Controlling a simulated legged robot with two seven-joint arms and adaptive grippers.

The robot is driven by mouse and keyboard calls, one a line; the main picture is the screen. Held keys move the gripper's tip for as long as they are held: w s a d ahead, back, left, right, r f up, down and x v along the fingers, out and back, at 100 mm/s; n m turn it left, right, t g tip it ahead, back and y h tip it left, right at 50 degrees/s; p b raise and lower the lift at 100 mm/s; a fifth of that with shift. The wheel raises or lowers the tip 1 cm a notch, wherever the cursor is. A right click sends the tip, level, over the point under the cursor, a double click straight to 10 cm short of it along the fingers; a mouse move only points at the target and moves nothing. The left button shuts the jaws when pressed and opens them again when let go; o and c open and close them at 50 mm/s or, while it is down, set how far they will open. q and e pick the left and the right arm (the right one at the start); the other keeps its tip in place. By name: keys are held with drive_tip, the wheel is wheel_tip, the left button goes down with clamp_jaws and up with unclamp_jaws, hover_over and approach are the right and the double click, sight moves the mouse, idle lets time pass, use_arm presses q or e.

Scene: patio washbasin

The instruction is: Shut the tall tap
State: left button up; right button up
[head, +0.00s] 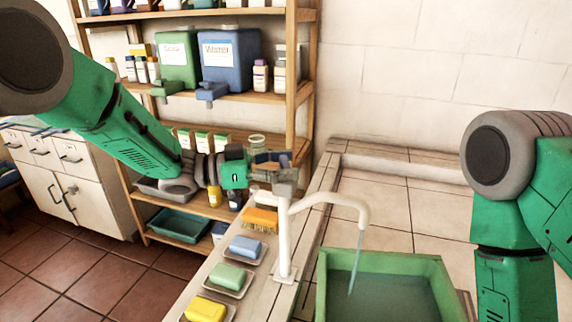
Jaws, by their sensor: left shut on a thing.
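The tall tap (285,240) is white and stands upright on the tiled ledge, its curved spout reaching right over the green basin (390,255). A thin stream of water runs from the spout into the basin. My left gripper (284,176) is at the top of the tap's post and is shut on the tap's handle, which its fingers mostly hide. My right arm comes down at the right edge; its gripper is out of view.
Along the ledge left of the tap lie a yellow soap (205,309), a green soap (227,276), a blue soap (246,246) and an orange brush (260,219). A wooden shelf (297,100) with containers stands behind. The tiled counter beyond the basin is clear.

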use_arm(q)
drive_tip(key=m+g, duration=0.1)
drive_tip(key=g, duration=0.1)
drive_tip(key=shift+w+f+m+g+b, duration=0.1)
drive_tip(key=shift+m+g+b, duration=0.2)
drive_tip(key=shift+m+b, duration=0.1)
drive_tip(key=m+g+b, duration=0.1)
drive_tip(key=m+g, duration=0.1)
drive_tip(key=g, duration=0.1)
drive_tip(key=shift+m+g+y+b, duration=0.3)
drive_tip(key=shift+m+g+b, duration=0.45)
drive_tip(key=shift+g, duration=0.55)
drive_tip(key=shift+r, duration=0.25)
drive_tip(key=o, duration=1.2)
drive_tip(key=shift+c, duration=0.2)
drive_tip(key=shift+w+f, duration=0.1)
